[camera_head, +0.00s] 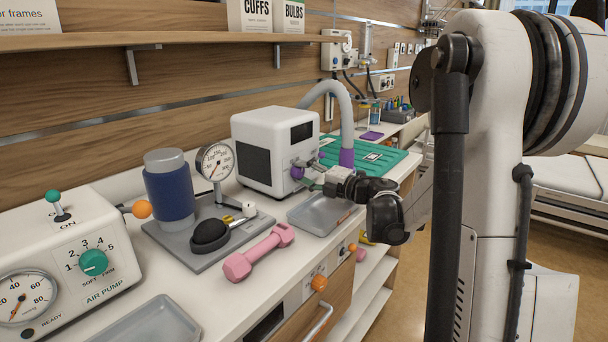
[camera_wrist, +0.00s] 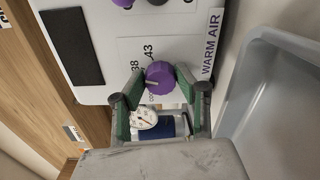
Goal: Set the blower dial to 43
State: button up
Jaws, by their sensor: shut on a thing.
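The blower (camera_head: 275,130) is a white box with a dark grille, a small dark display and a grey hose on its right. Its purple dial (camera_head: 297,172) is low on the front panel. In the wrist view the dial (camera_wrist: 160,78) has a small light mark at its left side; printed 38 and 43 show above and left of it, beside a WARM AIR label (camera_wrist: 212,42). My gripper (camera_wrist: 160,88) is shut on the dial, green-padded fingers on either side. In the head view my gripper (camera_head: 312,180) reaches the dial from the right. The exact setting cannot be read.
A grey tray (camera_head: 318,226) lies close below my gripper. Left of the blower stand a pressure gauge (camera_head: 216,161) and a blue-wrapped cylinder (camera_head: 170,190). A pink dumbbell (camera_head: 258,254) lies in front. The air pump (camera_head: 62,262) is far left. A green mat (camera_head: 372,157) lies behind right.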

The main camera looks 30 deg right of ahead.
jog(key=shift+f+m, duration=0.1)
jog(key=shift+m, duration=1.9)
jog(key=o, duration=1.1)
jog(key=v, duration=1.2)
